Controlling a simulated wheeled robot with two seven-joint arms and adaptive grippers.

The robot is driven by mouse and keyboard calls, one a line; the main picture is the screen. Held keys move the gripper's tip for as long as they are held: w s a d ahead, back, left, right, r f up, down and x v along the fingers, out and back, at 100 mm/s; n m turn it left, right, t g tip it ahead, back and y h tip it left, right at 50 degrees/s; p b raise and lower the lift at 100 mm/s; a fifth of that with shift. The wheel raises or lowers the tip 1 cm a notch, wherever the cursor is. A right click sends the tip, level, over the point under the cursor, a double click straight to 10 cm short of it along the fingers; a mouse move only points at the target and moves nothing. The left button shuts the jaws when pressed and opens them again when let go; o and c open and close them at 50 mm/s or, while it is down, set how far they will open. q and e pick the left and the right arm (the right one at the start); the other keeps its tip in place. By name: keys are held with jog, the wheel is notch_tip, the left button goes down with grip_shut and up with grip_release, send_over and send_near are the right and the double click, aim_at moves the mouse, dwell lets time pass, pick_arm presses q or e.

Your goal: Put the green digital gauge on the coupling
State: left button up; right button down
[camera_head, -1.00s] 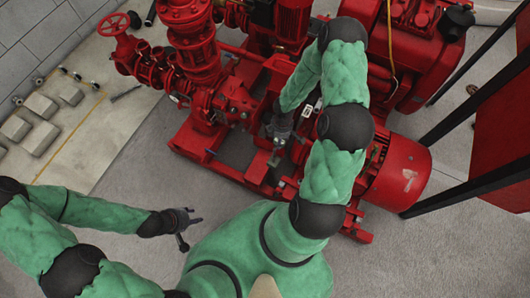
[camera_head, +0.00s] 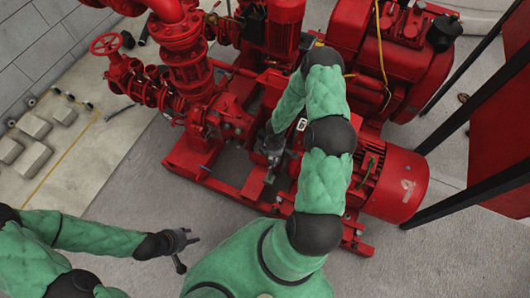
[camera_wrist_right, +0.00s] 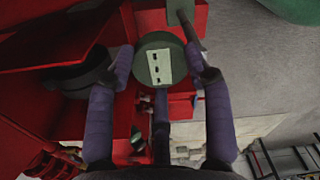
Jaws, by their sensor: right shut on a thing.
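The green digital gauge (camera_wrist_right: 152,46) is a round dark green body with a pale face plate bearing dark marks. It sits between the purple fingers of my right gripper (camera_wrist_right: 157,65), which is shut on it. In the head view my right gripper (camera_head: 270,160) is over the middle of the red pumpset, and the gauge is too small to make out there. A dark round part (camera_wrist_right: 78,82) lies left of the gauge in the wrist view, apart from it; I cannot tell whether it is the coupling. My left gripper (camera_head: 182,246) is open and empty over the floor.
A red valve column with a handwheel (camera_head: 106,44) stands at the back left. A red motor (camera_head: 398,185) lies right of my right arm. Black posts (camera_head: 470,105) stand at the right. Grey blocks (camera_head: 33,126) lie at the left wall. The floor at front left is clear.

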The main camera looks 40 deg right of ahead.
jog(key=w+d+f+b, duration=0.2)
jog(key=w+f+b, duration=0.1)
jog(key=w+f, duration=0.5)
jog(key=shift+w+f+b, duration=0.2)
jog(key=shift+f+b, duration=0.15)
jog(key=shift+f, duration=1.05)
jog(key=shift+c, duration=2.4)
grip_release()
